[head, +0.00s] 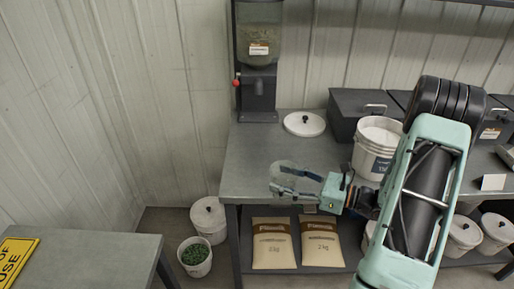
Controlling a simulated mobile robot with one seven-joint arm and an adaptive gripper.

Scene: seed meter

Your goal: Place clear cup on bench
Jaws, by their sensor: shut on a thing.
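A clear cup (284,174) is between the fingers of my gripper (292,182). The cup is see-through and its outline is faint. My gripper is shut on it, with the arm reaching in from the right. In the head view they overlap the front left part of the grey bench (250,155). I cannot tell whether the cup touches the bench top or is above it.
A seed dispenser (258,50) with a red knob stands at the back. A white lid (304,123), a white bucket (376,150) and a dark box (350,108) are on the bench. Paper bags (272,245) sit below. The bench's left part is clear.

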